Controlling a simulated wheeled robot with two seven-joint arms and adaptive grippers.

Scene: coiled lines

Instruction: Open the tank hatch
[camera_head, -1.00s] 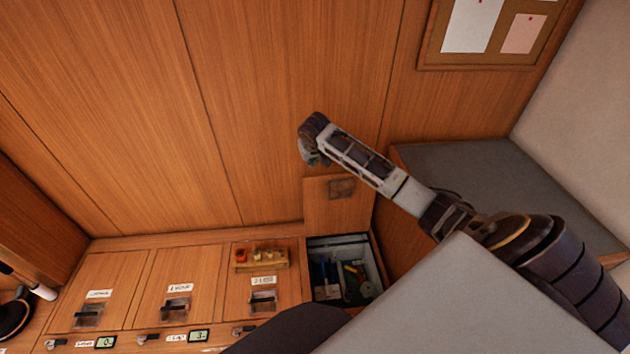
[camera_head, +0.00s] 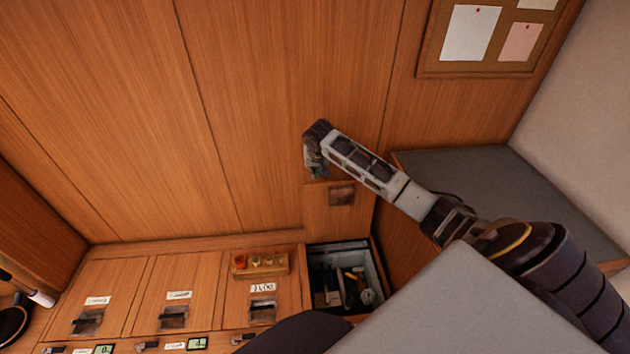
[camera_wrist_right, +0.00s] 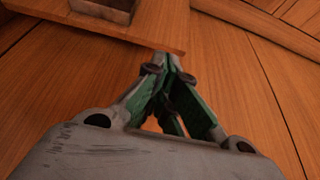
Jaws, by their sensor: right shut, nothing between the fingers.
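A wooden hatch lid (camera_head: 325,211) with a dark recessed handle (camera_head: 341,195) stands upright against the wood wall, above the open compartment (camera_head: 376,272). The lid also shows at the top of the right wrist view (camera_wrist_right: 60,22). My right gripper (camera_head: 315,172) is at the lid's top edge; in the right wrist view its fingertips (camera_wrist_right: 167,60) are together and empty, close to the lid's edge. I cannot tell whether they touch it. Three closed hatches with dark handles and labels (camera_head: 97,300) (camera_head: 179,295) (camera_head: 263,288) lie to the left of the open compartment. My left gripper is not in view.
Several tools (camera_head: 345,285) lie in the open compartment. A small wooden rack (camera_head: 261,264) with small knobs stands on the nearest closed hatch. Small displays (camera_head: 197,343) line the front edge. A grey cushion (camera_head: 480,180) is at the right, and a pinboard (camera_head: 490,45) hangs above.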

